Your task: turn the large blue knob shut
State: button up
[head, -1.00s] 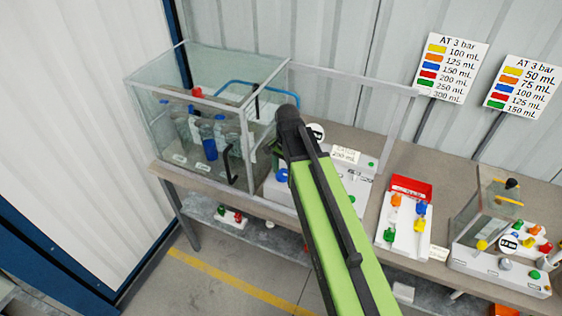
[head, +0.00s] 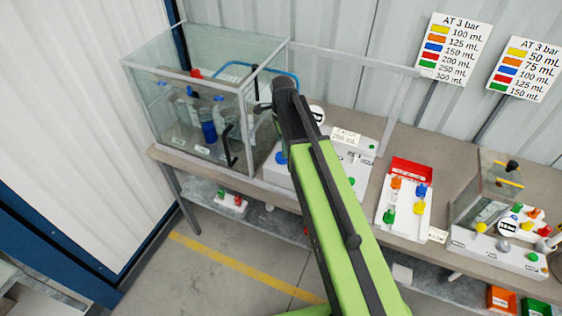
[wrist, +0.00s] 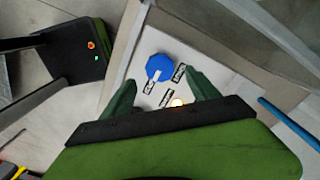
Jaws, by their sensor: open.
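The large blue knob (wrist: 160,68) sits on a white panel (wrist: 148,45) in the wrist view, with a pale pointer mark on it and small black labels beside it. My gripper (wrist: 160,88) is open, with one green finger on each side below the knob in the picture; whether it touches the knob cannot be told, but no finger closes on it. In the head view the knob (head: 281,158) shows as a small blue patch on the white unit beside the glass case. My green and black arm hides much of that unit.
A glass case (head: 165,65) with bottles inside stands left of the unit. An open frame (head: 395,110) rises behind my arm. A white board with coloured knobs (head: 405,210) and a smaller glass box (head: 480,195) stand to the right on the bench. A blue hose (wrist: 285,122) shows in the wrist view.

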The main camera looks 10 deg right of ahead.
notch_tip(320, 180, down, 6)
jog(key=b, duration=0.4)
jog(key=shift+r, duration=0.2)
jog(key=c, duration=1.4)
